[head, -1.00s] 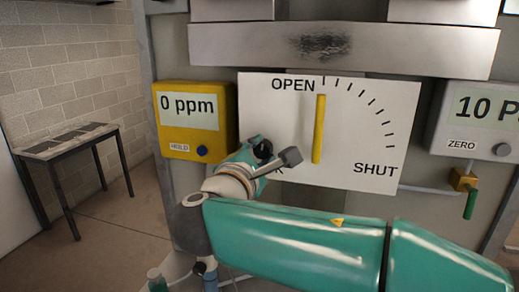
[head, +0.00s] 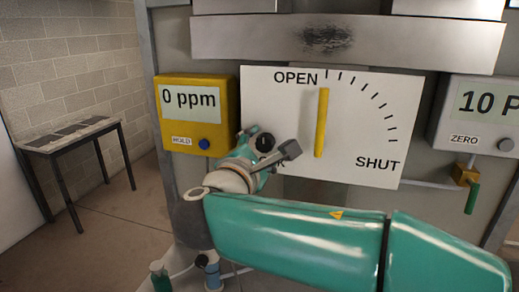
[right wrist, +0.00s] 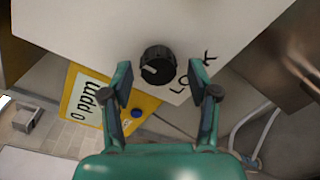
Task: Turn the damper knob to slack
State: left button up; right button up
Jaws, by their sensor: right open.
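The damper knob is a round black knob (right wrist: 157,60) on the white panel (head: 365,145), with a short white mark towards its left side in the right wrist view. It also shows as a dark disc (head: 264,142) at the panel's lower left in the head view. My right gripper (right wrist: 160,78) is open, with a finger to either side of the knob in the picture. I see gaps between fingers and knob. In the head view this gripper (head: 269,152) covers the label. My left gripper is not in view.
A yellow lever (head: 321,122) on the panel points up towards OPEN. A yellow meter (head: 197,115) reading 0 ppm stands close left of my gripper. A grey meter (head: 480,118) and a green-handled valve (head: 472,198) are at right. A table (head: 70,138) stands far left.

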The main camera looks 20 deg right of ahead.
jog(key=v, duration=1.2)
jog(key=shift+f, duration=0.2)
jog(key=shift+a, duration=0.1)
jog(key=shift+n+h, duration=0.5)
jog(key=p+x, duration=0.1)
jog(key=x, duration=1.2)
jog(key=shift+w+a+p, duration=0.1)
jog(key=shift+p, duration=0.25)
